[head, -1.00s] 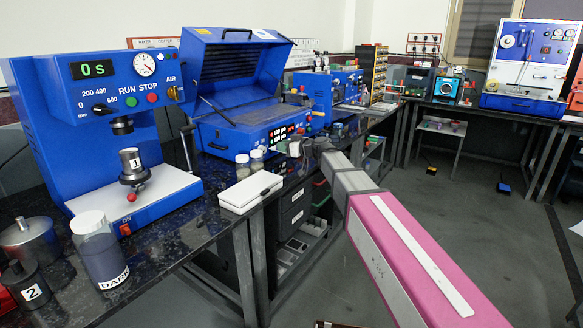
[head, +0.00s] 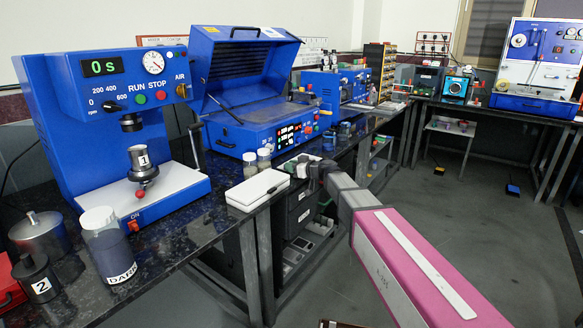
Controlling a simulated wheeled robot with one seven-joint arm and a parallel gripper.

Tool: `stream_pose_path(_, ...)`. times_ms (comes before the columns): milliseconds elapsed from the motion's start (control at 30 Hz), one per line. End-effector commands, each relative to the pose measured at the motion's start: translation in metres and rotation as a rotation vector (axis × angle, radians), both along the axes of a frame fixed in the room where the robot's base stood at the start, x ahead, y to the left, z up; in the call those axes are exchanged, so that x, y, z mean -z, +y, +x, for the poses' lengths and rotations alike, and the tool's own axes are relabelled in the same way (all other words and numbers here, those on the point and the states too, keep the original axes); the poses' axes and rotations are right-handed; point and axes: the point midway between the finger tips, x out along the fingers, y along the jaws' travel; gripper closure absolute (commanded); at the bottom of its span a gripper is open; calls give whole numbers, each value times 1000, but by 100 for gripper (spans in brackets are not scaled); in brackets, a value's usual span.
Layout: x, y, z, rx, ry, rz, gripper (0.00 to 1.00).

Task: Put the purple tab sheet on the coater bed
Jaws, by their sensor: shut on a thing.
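The coater (head: 262,128) is the blue machine with its hinged lid raised, on the left bench. Its dark bed (head: 250,109) lies under the open lid. My gripper (head: 300,165) is at the bench's front edge, right of and in front of the coater, apart from the bed. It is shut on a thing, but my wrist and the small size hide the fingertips. I cannot make out the purple tab sheet anywhere, so its hold in the jaws does not show clearly.
A white case (head: 257,189) and small jars (head: 250,164) stand just left of my gripper. A blue mixer (head: 120,125) and a dark jar (head: 107,245) stand nearer. A drawer unit (head: 300,212) is under the bench.

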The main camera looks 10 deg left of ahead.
Motion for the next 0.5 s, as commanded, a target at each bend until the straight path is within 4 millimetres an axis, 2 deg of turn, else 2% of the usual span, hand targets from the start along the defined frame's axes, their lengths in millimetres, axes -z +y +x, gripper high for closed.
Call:
stream_pose_path(200,3,0,0,0,0,0,100)
stream_pose_path(233,2,0,0,0,0,0,72)
stream_pose_path(300,2,0,0,0,0,0,56)
stream_pose_path(500,2,0,0,0,0,0,56)
